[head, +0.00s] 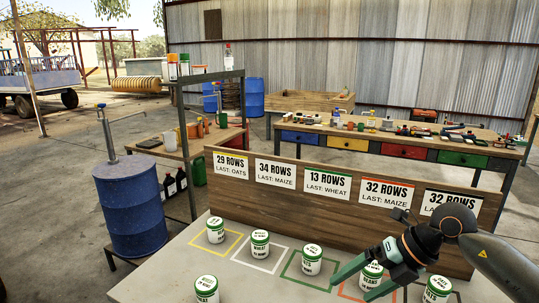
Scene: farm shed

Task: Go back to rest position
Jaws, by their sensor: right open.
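My right gripper (352,287) comes in from the lower right over the grey table (180,262). Its teal fingers are apart and I see nothing held between them. It is close to a white jar with a green lid (371,271), which it partly hides; whether they touch I cannot tell. My left gripper is not in view.
More white jars stand upright on the table, including one (215,230) in a yellow outline and one (312,260) in a green outline. A wooden board (300,205) with row signs stands behind them. A blue barrel (130,205) is at left; a workbench (400,140) is farther back.

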